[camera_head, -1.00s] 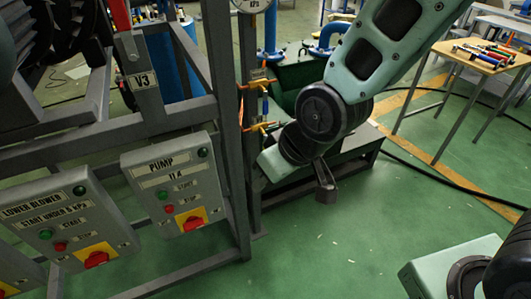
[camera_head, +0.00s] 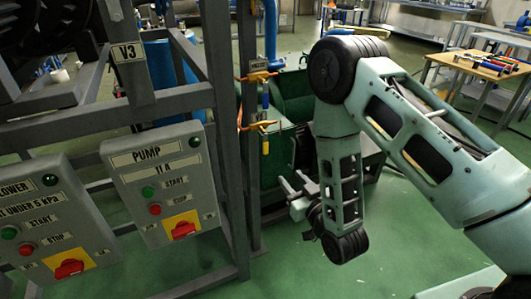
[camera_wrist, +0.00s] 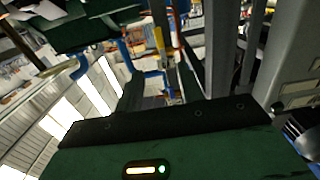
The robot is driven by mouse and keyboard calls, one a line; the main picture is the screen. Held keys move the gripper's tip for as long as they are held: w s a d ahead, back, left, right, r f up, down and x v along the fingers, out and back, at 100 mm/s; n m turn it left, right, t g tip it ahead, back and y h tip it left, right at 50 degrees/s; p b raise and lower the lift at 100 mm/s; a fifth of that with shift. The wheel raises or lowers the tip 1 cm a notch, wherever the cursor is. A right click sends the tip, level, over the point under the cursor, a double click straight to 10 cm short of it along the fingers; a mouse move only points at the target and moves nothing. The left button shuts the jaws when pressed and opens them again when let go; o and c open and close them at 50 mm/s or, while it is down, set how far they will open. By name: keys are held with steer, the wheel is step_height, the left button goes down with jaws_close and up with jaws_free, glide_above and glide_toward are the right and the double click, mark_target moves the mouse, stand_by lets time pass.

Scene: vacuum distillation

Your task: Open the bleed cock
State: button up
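Two small cocks with yellow handles sit on the upright frame post in the head view: an upper cock (camera_head: 258,76) under a small tag (camera_head: 257,64), and a lower cock (camera_head: 262,125). The tag is too small to read, so I cannot tell which is the bleed cock. Blue and orange fittings show beside them. My gripper (camera_head: 291,182) is right of the post and below the lower cock, apart from both. Its two fingers appear spread with nothing between them. In the wrist view, a yellow part (camera_wrist: 159,40) shows near the upright posts.
The pump box (camera_head: 160,185) and blower box (camera_head: 50,235) hang on the grey frame at the left. A green tank (camera_head: 290,95) stands behind my arm. A wooden table with tools (camera_head: 480,62) stands at the right.

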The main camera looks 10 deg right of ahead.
mark_target(266, 148)
steer(key=p+x, duration=0.1)
steer(key=x, duration=1.6)
steer(key=shift+w+d+r, duration=0.15)
steer(key=shift+r, duration=0.05)
jaws_close()
